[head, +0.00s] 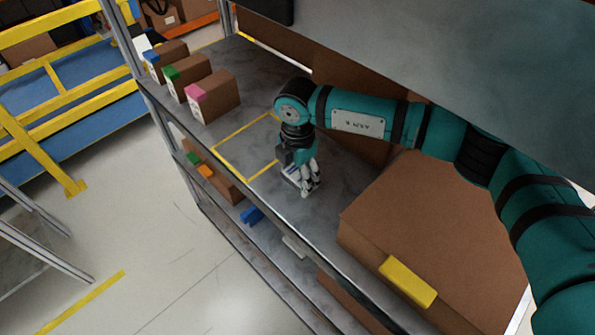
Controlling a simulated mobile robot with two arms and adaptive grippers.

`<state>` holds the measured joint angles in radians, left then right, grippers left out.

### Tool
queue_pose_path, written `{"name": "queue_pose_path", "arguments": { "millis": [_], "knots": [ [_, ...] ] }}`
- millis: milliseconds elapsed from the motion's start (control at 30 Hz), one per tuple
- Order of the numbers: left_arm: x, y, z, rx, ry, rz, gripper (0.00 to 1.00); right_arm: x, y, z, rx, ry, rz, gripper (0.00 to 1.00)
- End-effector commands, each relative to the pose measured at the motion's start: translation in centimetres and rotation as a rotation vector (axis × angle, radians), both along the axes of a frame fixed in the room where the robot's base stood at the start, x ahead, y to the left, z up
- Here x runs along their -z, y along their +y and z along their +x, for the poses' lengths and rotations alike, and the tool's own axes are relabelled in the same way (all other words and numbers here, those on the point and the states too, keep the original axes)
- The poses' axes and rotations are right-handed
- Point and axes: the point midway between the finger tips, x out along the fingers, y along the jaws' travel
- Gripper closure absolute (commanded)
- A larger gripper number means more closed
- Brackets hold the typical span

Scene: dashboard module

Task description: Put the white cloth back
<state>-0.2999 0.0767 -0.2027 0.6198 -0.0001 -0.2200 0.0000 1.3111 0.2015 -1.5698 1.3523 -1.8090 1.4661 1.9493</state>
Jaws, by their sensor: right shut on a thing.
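My right gripper (309,182) points down at the shelf's upper board, just right of a yellow taped outline (247,148). It is shut on a small white thing (290,174), which looks like the white cloth and is partly hidden by the fingers. The held thing is at or just above the board; I cannot tell whether it touches. Another small whitish piece (293,246) shows at the lower shelf level. My left gripper is out of view.
Three brown boxes with blue, green and pink pieces (195,91) stand at the far left of the board. A large brown box (425,215) with a yellow block (408,281) stands to the right. A grey panel (440,50) overhangs. The taped area is clear.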

Motion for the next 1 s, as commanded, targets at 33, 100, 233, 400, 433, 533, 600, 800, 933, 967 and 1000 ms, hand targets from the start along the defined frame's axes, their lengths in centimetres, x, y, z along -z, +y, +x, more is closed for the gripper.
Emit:
{"name": "queue_pose_path", "arguments": {
  "millis": [33, 100, 233, 400, 433, 533, 600, 800, 933, 967, 1000],
  "knots": [
    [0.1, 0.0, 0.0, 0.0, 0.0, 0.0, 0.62, 0.0, 0.0, 0.0, 0.0, 0.0, 0.0, 0.62],
    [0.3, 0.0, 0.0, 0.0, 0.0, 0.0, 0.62, 0.2, 0.0, 0.0, 0.0, 0.0, 0.0, 0.62],
    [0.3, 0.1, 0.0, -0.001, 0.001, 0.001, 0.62, 0.3, 0.0, 0.0, 0.0, 0.0, 0.0, 0.29],
    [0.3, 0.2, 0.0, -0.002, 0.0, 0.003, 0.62, 0.3, 0.0, 0.0, 0.0, 0.0, 0.0, 0.12],
    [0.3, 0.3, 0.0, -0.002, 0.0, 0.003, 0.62, 0.3, 0.0, 0.0, 0.0, 0.0, 0.0, 0.12],
    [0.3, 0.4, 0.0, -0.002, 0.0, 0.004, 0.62, 0.3, 0.0, 0.0, 0.0, 0.0, 0.0, 0.12],
    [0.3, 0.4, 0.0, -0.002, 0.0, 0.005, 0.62, 0.2, 0.0, 0.0, 0.0, 0.0, 0.0, 0.12],
    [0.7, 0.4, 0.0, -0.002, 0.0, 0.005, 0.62, -0.9, 0.0, 0.1, 0.0, -0.004, 0.001, 0.12],
    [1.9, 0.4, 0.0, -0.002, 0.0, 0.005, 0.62, -3.3, 0.0, 0.1, -0.001, -0.006, 0.001, 0.12],
    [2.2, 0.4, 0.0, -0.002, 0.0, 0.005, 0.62, -4.0, 0.0, 0.2, -0.001, -0.006, 0.002, 0.12],
    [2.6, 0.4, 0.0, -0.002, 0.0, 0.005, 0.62, -4.8, 0.0, 0.1, -0.001, -0.006, 0.001, 0.12]
  ]
}}
